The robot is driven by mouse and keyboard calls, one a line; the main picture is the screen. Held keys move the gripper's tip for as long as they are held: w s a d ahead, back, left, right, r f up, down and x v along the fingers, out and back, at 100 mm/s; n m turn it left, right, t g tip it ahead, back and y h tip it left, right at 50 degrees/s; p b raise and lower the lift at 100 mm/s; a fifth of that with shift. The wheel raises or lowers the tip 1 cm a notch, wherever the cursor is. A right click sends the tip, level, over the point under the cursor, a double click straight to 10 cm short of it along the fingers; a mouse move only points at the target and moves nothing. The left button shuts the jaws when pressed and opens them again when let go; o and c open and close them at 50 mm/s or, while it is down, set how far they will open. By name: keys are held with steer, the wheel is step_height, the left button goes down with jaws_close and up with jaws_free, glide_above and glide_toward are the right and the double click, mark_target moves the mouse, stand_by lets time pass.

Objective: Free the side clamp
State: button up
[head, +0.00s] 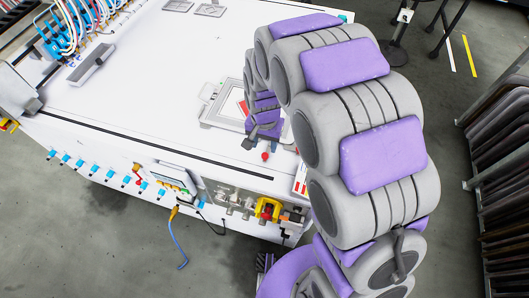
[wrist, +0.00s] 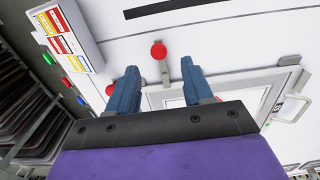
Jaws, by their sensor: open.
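A clamp with a round red knob (wrist: 158,50) on a metal lever stands on the white table top, just beyond my fingertips in the wrist view. In the head view a red knob (head: 265,156) shows near the table's front edge, close below my gripper (head: 256,138). My gripper (wrist: 160,66) is open, its two blue-grey fingers apart with nothing between them. The knob appears in line with the gap, but I cannot tell its distance. A light metal frame (head: 215,114) lies beside my gripper; its rim (wrist: 268,92) also shows in the wrist view. My gripper hides part of it.
Another red knob or button (wrist: 110,90) is left of the fingers. A label panel (wrist: 66,36) and coloured buttons (wrist: 65,82) line the table's side. Blue fittings (head: 110,177) and a hanging cable (head: 180,245) are at the front. The table's left middle is clear.

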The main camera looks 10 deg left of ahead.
mark_target(265, 154)
steer(key=shift+f+b, duration=0.45)
steer(key=shift+f, duration=2.3)
steer(key=shift+c, duration=0.2)
jaws_close()
